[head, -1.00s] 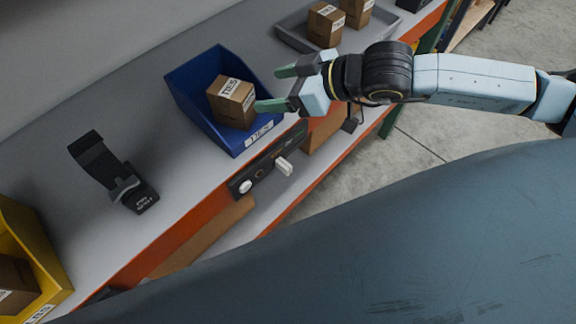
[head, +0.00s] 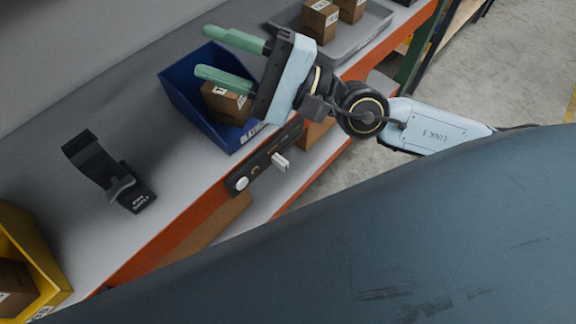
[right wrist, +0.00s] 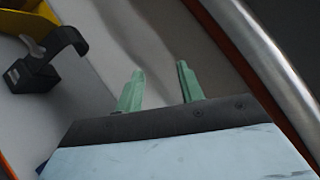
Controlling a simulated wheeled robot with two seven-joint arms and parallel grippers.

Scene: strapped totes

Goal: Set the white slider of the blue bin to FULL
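The blue bin (head: 190,112) stands on the grey shelf top with a brown box (head: 224,104) inside. On the shelf's front edge below it is a dark panel (head: 262,158) with a white slider (head: 280,162) and a round white knob (head: 242,184). The panel's lettering is too small to read. My right gripper (head: 216,56) is over the bin, its two green fingers spread and pointing left, with nothing between them. The fingers partly hide the bin and the box. In the right wrist view the fingers (right wrist: 158,90) are apart and empty. My left gripper is not in view.
A black strap device (head: 108,174) lies left of the bin, and a yellow bin (head: 30,250) is at the lower left. A grey tray (head: 350,42) with brown boxes is at the upper right. The shelf between the strap device and the blue bin is clear.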

